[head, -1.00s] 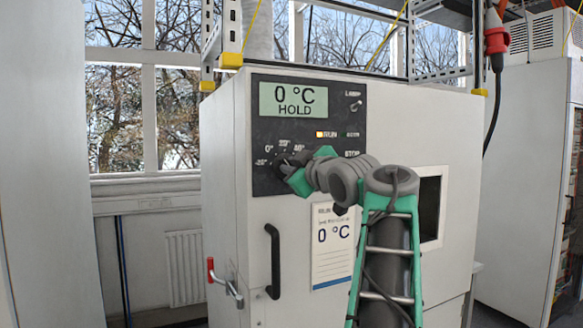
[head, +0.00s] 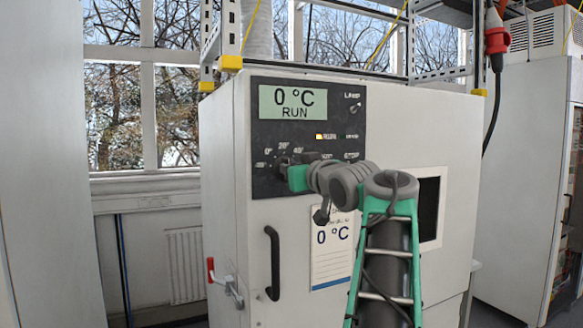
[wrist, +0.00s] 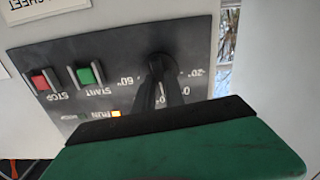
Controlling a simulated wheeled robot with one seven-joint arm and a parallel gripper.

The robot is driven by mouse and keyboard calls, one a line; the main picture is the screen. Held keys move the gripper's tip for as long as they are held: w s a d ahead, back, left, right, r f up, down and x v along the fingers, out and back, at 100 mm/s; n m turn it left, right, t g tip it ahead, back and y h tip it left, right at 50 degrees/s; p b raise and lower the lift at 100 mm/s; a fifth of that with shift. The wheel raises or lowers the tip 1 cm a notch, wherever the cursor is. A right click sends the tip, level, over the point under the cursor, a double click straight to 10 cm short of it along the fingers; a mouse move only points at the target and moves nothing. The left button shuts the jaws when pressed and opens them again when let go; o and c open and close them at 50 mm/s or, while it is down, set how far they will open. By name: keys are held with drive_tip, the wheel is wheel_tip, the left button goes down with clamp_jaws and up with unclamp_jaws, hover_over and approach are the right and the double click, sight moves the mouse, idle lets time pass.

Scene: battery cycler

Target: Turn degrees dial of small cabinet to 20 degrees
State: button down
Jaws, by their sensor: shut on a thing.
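The small cabinet (head: 380,110) is white with a black control panel (head: 262,188) at its upper left. Its display (head: 292,101) reads 0 °C and RUN. The degrees dial (wrist: 161,64) is a dark knob, upside down in the wrist view, with -20°, 0° and 60° marks readable around it. My gripper (head: 282,168) is shut on the dial, and its dark fingers also show in the wrist view (wrist: 162,95). The fingers hide much of the dial, and I cannot tell which mark its pointer meets.
A green START button (wrist: 90,74) and a red STOP button (wrist: 43,81) sit beside the dial. The RUN lamp (wrist: 115,114) is lit amber. A paper sheet (head: 332,246) reading 0 °C, a black door handle (head: 272,262) and a square opening (head: 429,208) are on the cabinet front.

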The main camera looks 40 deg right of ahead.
drive_tip(key=shift+m, duration=0.6)
drive_tip(key=c, duration=1.4)
unclamp_jaws()
drive_tip(key=b+v, duration=0.2)
drive_tip(key=v, duration=0.5)
drive_tip(key=shift+s, duration=0.4)
drive_tip(key=shift+a, duration=0.1)
